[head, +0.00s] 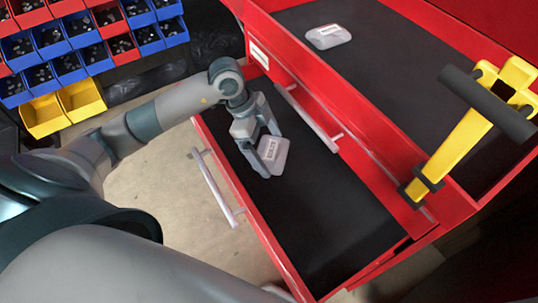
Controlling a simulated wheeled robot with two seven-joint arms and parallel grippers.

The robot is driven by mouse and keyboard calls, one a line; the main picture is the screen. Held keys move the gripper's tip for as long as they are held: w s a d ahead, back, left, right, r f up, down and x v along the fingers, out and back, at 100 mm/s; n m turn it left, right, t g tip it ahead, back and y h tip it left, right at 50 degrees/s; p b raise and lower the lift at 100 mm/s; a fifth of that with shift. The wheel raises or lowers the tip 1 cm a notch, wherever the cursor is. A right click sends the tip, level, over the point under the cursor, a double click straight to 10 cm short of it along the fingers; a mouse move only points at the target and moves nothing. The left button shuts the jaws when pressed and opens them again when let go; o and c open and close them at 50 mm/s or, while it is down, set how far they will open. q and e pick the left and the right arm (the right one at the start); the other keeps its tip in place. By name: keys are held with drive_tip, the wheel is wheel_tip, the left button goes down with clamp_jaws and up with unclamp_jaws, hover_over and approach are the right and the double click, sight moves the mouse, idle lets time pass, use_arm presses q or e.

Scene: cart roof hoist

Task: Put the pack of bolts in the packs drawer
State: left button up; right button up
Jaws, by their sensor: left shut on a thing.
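My left gripper (260,160) points down into an open red drawer (325,215) with a black lining. It is shut on a small grey-white pack (272,154) with a printed label too small to read. The pack is inside the drawer's outline in the picture; I cannot tell whether it touches the lining. A second similar pack (328,37) with a label lies on the black top of the red cart. My right gripper is not in view.
A yellow tool with a black handle (470,130) stands at the cart's right side. The drawer's front handle (215,188) and another bar handle (310,122) flank the opening. Red, blue and yellow bins (70,55) hang at the upper left. The drawer's right part is empty.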

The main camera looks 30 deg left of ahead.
sight(269, 156)
use_arm(q)
drive_tip(key=shift+f, duration=1.85)
drive_tip(key=shift+f, duration=0.1)
drive_tip(key=o, duration=0.8)
drive_tip(key=shift+c, duration=0.2)
drive_tip(key=v, duration=1.2)
drive_tip(key=shift+s+a, duration=0.1)
